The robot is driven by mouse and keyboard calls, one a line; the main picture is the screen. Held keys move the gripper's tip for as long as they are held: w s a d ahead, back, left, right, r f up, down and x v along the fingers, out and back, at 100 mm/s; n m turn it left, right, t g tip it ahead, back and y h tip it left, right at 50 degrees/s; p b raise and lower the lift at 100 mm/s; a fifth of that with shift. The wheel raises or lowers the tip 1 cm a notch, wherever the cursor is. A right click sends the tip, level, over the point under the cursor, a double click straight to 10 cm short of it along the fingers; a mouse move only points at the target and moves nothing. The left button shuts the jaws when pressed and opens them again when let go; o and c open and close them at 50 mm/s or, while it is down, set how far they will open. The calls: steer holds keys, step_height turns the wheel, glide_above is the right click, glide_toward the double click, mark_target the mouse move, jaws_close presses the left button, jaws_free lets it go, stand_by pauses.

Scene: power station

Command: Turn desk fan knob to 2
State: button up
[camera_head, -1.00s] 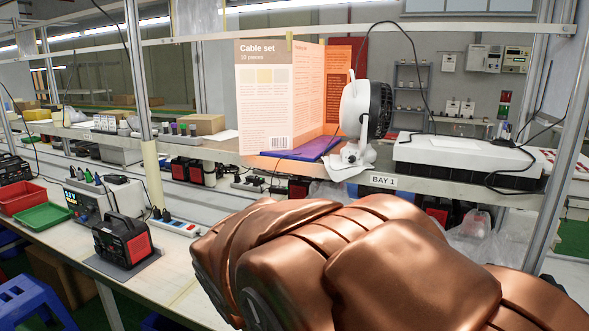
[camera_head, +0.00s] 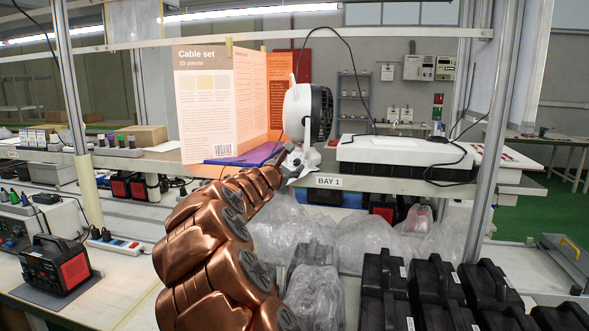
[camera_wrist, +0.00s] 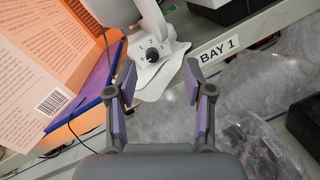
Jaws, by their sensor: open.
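The desk fan (camera_head: 299,110) is white with a dark grille and stands on the upper shelf above the BAY 1 label. In the wrist view its white base (camera_wrist: 160,62) carries a small dark round knob (camera_wrist: 153,54) with markings around it. I cannot read which mark the knob points to. My gripper (camera_wrist: 161,80) is open, with purple pads on its fingers. The knob shows between and beyond the fingertips, and nothing is between the pads. In the head view my gripper (camera_head: 287,163) is small and dark, close in front of the fan base, which it partly hides.
The "Cable set" board (camera_head: 209,104) and a purple folder (camera_head: 246,155) are left of the fan. A white box (camera_head: 402,150) with a black cable is to the right. Clear plastic bags (camera_head: 365,242) and black cases (camera_head: 436,290) lie below the shelf.

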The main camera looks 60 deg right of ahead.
mark_target(296, 164)
steer(key=shift+w+d+f+n+t+p, duration=0.3)
steer(key=shift+w+d+f+n+p, duration=0.5)
steer(key=shift+d, duration=1)
steer(key=shift+w+d+f+n+t+p, duration=0.3)
steer(key=shift+w+d+n, duration=0.3)
steer(key=shift+w+d, duration=0.85)
steer(key=shift+w+d+f+n+t+p, duration=0.3)
steer(key=shift+w+d+f+n+p, duration=0.3)
steer(key=shift+d, duration=1.55)
jaws_close()
